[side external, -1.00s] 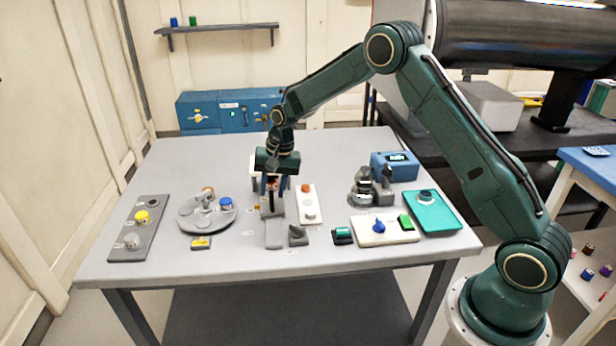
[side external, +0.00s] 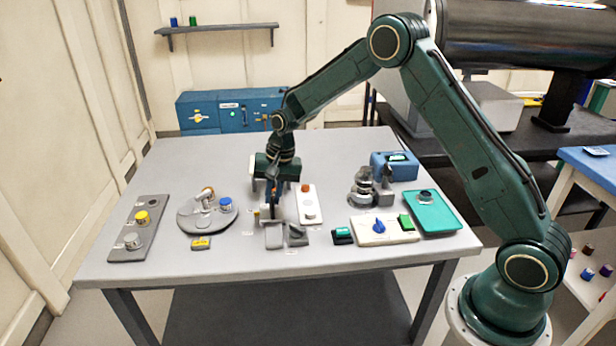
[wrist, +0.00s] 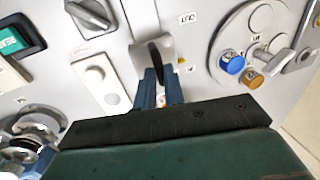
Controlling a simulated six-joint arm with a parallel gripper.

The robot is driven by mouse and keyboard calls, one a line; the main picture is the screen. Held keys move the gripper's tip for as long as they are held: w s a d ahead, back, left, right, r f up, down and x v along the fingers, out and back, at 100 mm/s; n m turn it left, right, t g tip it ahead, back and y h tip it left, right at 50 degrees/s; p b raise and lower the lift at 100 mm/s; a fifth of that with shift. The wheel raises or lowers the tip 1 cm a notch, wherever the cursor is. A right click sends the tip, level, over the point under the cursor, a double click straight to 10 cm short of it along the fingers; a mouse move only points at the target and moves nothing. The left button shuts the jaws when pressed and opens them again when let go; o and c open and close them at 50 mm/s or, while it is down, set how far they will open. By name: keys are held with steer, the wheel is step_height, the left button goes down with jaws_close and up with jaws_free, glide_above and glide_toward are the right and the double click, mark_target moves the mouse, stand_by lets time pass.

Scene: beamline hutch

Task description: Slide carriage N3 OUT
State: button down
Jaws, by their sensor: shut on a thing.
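The carriage, a grey block (wrist: 138,52) with a dark upright fin (wrist: 153,50), sits on its slide between an OUT label (wrist: 187,18) and a second small label (wrist: 192,68) in the wrist view. The N3 marking is not readable. My gripper (wrist: 160,76) has its blue fingers closed about the fin. In the side view, my gripper (side external: 271,212) points down over the slide (side external: 274,238), hiding much of the carriage. A bare grey stretch of the slide shows on the table's front side.
A grey knob block (side external: 296,234) and a white button panel (side external: 310,206) stand close on the right. A round turntable (side external: 190,222) with coloured caps is on the left. A green RESET button (side external: 343,234) is farther right.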

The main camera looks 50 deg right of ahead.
steer(key=s+a, duration=0.4)
steer(key=shift+s+a, duration=0.35)
steer(key=shift+a, duration=0.05)
steer(key=c, duration=1.5)
jaws_free()
steer(key=shift+c, duration=0.2)
steer(key=shift+o, duration=0.3)
steer(key=shift+d, duration=0.1)
steer(key=shift+r, duration=0.15)
